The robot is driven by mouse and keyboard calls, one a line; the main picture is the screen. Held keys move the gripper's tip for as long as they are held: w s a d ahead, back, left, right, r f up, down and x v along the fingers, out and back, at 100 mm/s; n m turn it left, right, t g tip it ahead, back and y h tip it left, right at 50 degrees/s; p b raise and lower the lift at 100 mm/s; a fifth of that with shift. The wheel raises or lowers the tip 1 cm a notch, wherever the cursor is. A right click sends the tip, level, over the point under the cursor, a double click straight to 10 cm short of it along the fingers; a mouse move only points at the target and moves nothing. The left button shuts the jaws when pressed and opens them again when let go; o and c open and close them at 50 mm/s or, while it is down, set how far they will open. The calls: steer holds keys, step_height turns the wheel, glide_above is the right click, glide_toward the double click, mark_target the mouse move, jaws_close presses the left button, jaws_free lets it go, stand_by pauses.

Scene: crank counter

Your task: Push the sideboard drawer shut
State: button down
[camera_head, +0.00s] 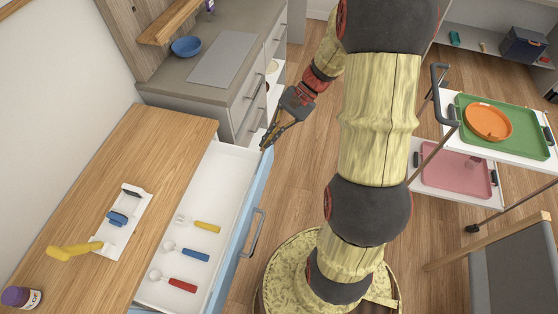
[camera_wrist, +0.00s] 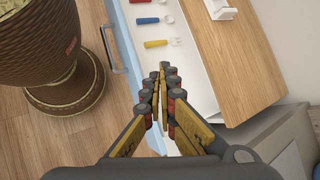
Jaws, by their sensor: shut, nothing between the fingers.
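The sideboard drawer (camera_head: 171,230) stands open, pulled out from under the wooden sideboard top (camera_head: 130,190). Its front is light blue with a grey bar handle (camera_head: 255,233). Inside lie a yellow-handled fork (camera_head: 206,227), a blue-handled spoon (camera_head: 193,255) and a red-handled spoon (camera_head: 180,285). My gripper (camera_head: 266,146) is shut and empty, by the far end of the drawer front. In the wrist view my gripper (camera_wrist: 160,72) appears over the drawer (camera_wrist: 184,75), close to its front panel. I cannot tell whether it touches the panel.
A white holder (camera_head: 124,222), a yellow object (camera_head: 74,250) and a jar (camera_head: 20,297) stand on the sideboard. A grey counter with a blue bowl (camera_head: 186,46) is behind. A trolley with a green tray (camera_head: 530,124) stands right.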

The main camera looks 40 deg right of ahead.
mark_target(226, 147)
steer(key=s+d+f+m+t+y+b, duration=0.1)
steer(key=s+d+f+m+t, duration=0.1)
steer(key=d+f+m+t, duration=0.95)
steer(key=s+d+f+m+t+y+b, duration=0.15)
steer(key=d+f+m, duration=0.45)
steer(key=f, duration=1.3)
steer(key=shift+n+t+h, duration=0.25)
steer(key=shift+n+t, duration=0.05)
steer(key=shift+n, duration=0.45)
steer(key=b+x, duration=0.1)
steer(key=x, duration=0.5)
steer(key=b+x, duration=0.1)
steer(key=x, duration=0.4)
steer(key=shift+w+r, duration=0.15)
steer(key=shift+w, duration=0.4)
steer(key=shift+b+x, duration=0.45)
steer(key=shift+x, duration=0.5)
steer(key=shift+w, duration=0.15)
steer(key=b+x, duration=0.2)
steer(key=x, duration=2.1)
steer(key=shift+w+a, duration=0.2)
steer(key=shift+w+a+r, duration=0.15)
steer(key=shift+w+a, duration=0.05)
steer(key=shift+w, duration=0.15)
